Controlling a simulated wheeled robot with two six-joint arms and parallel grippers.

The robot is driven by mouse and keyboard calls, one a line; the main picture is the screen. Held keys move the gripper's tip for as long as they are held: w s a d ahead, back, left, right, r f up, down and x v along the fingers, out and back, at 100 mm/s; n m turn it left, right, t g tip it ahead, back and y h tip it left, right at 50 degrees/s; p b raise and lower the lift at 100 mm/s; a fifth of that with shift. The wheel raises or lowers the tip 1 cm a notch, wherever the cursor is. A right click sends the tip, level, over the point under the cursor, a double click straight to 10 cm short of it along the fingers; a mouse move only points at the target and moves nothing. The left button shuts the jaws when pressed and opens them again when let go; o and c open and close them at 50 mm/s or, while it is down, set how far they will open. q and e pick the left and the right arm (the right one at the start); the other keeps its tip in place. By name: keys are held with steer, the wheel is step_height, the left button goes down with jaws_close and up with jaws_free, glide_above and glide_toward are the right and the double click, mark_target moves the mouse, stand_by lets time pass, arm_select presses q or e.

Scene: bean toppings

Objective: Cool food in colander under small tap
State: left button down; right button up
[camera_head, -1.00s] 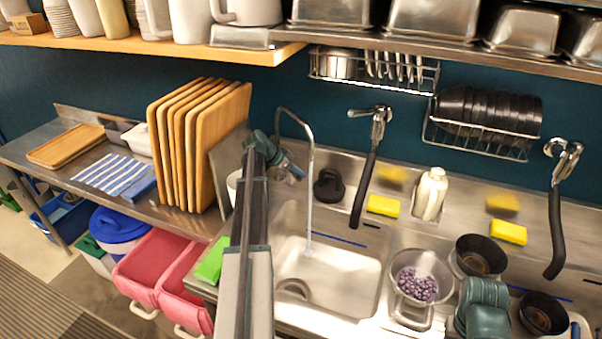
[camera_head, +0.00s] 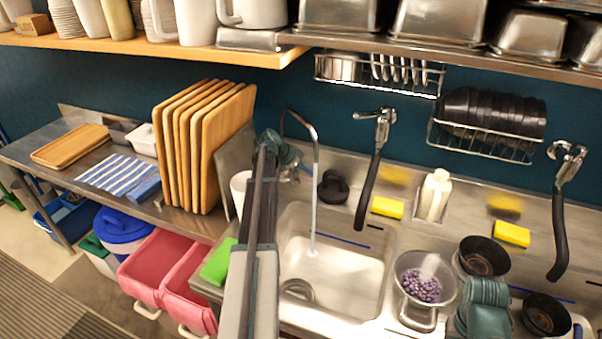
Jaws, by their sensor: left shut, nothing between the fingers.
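The colander (camera_head: 424,291) is a metal bowl holding purple beans (camera_head: 420,285), standing on the counter right of the sink. A pale whitish wisp hangs over the beans. The small tap (camera_head: 315,135) is a thin curved spout at the back left of the sink (camera_head: 345,270), and a thin stream of water runs from it into the basin. My left gripper (camera_head: 300,168) is shut and empty, at the tap's base behind the sink's left side. My left arm hides part of the sink's left edge.
Yellow sponges (camera_head: 387,207) and a white bottle (camera_head: 434,195) line the back ledge. Wooden boards (camera_head: 205,145) stand at left. The basin is clear.

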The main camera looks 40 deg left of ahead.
arm_select(q)
steer(key=s+a+r+n+y+p, duration=0.1)
steer(key=s+a+r+n+p, duration=0.1)
steer(key=s+r+n+p, duration=0.2)
steer(key=s+a+r+n+g+y+p, duration=0.1)
steer(key=s+a+r+n+y+p, duration=0.1)
steer(key=s+n, duration=0.6)
steer(key=a+r+n+p, duration=0.1)
steer(key=r+p, duration=0.1)
steer(key=shift+s+p, duration=0.15)
steer(key=shift+p, duration=0.25)
arm_select(e)
step_height(320, 180, up, 10)
arm_select(q)
steer(key=shift+f, duration=0.1)
arm_select(e)
step_height(320, 180, down, 8)
steer(key=b, duration=0.8)
steer(key=shift+f, duration=0.1)
arm_select(q)
steer(key=x, duration=1)
